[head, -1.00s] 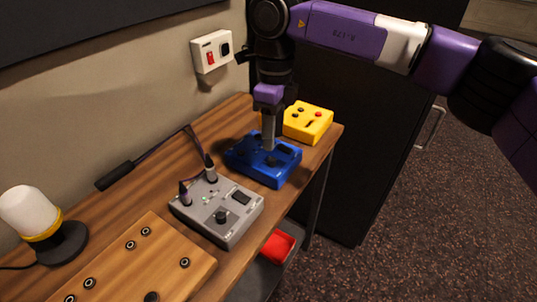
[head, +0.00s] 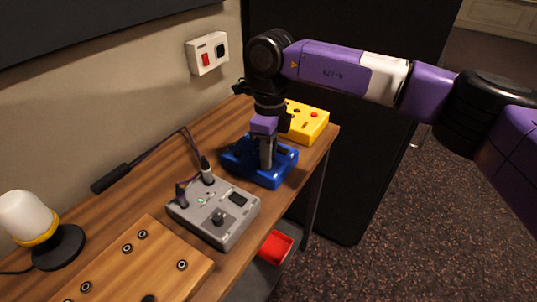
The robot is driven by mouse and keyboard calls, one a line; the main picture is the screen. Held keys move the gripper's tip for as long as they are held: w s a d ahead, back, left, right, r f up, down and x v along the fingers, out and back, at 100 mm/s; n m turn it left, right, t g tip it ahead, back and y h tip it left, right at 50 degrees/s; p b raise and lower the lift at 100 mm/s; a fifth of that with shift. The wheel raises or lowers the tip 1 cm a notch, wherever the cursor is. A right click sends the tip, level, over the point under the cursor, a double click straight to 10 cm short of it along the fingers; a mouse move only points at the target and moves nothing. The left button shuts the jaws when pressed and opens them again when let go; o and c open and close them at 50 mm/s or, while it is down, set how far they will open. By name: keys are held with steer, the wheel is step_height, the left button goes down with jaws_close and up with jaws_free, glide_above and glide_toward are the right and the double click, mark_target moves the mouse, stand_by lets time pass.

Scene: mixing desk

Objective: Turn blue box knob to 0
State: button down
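The blue box (head: 268,177) sits on the wooden desk between the grey box and the yellow box. My gripper (head: 266,164) points straight down over the middle of the blue box, with its fingers low at the box's top face. The blue box's knob cannot be made out; the fingers cover that part of the top. A dark patch on the box top shows just right of the fingers. I cannot tell whether the fingers are open or closed on the knob.
The grey box (head: 225,228) with a knob and plugged cables stands close in front. The yellow box (head: 308,124) is just behind my gripper. A lamp (head: 28,220) and a wooden panel (head: 130,275) are at left.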

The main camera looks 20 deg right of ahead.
steer(key=n, duration=0.4)
steer(key=shift+n, duration=0.3)
stand_by(0.3)
steer(key=c, duration=1.3)
jaws_free()
steer(key=shift+w+r, duration=0.2)
steer(key=shift+r, duration=3.7)
